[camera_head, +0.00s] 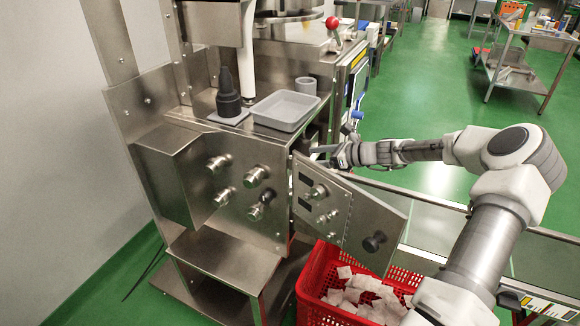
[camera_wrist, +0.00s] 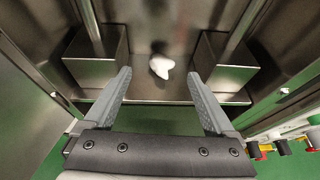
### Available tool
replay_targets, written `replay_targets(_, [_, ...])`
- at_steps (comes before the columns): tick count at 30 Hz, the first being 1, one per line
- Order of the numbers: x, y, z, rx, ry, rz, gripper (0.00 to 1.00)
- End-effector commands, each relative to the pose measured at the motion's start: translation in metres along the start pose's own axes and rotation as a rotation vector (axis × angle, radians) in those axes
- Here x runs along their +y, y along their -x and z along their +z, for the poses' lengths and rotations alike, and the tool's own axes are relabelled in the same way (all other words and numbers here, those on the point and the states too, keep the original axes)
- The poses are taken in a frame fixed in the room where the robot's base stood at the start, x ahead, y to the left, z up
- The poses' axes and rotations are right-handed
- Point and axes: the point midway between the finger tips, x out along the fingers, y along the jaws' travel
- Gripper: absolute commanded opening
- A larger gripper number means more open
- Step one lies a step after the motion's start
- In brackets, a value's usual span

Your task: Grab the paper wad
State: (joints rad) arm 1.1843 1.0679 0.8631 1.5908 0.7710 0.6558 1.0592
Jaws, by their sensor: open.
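The paper wad (camera_wrist: 161,67) is a small white crumpled lump in the wrist view. It lies on a metal surface inside the machine, between two metal blocks. My gripper (camera_wrist: 165,92) is open and empty, its two grey fingers spread, with the wad ahead of and between the fingertips in the picture. A gap seems to remain between the fingers and the wad. In the head view my gripper (camera_head: 325,156) reaches in behind the open metal door, and the wad is hidden there.
The open metal door (camera_head: 372,222) stands in front of my gripper. A grey tray (camera_head: 262,118) and a dark bottle (camera_head: 228,98) stand on the machine's ledge. A red crate (camera_head: 312,285) of teabags is below. In the wrist view, metal blocks (camera_wrist: 93,70) (camera_wrist: 226,72) flank the wad.

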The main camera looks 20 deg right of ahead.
Motion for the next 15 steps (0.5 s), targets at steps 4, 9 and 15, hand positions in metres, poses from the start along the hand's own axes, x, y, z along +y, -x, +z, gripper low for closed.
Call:
replay_targets(4, [0.000,-0.023,-0.001,0.000,0.002,0.001,0.90])
replay_targets(9, [0.000,-0.031,-0.001,0.001,0.001,0.000,0.90])
replay_targets(15, [-0.002,-0.052,-0.007,0.000,0.002,0.001,0.90])
